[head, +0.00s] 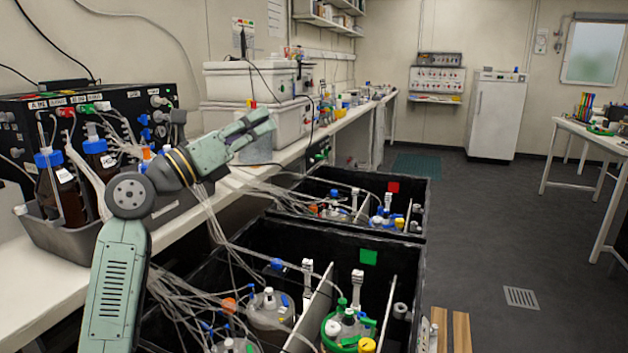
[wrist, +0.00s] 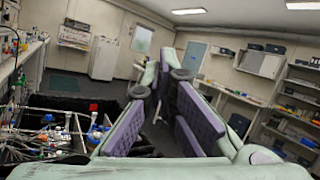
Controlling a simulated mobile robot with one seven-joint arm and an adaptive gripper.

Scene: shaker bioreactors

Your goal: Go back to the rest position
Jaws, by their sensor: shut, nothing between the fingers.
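The far black shaker box (head: 425,200) has a red square. My arm hides part of the bench and bottles.
A black control unit (head: 130,103) and a grey tray of brown bottles (head: 75,238) stand on the left bench. White bins (head: 250,82) are stacked behind my gripper. Loose tubes hang below my arm. Open floor (head: 480,230) lies to the right, before a side table (head: 590,132).

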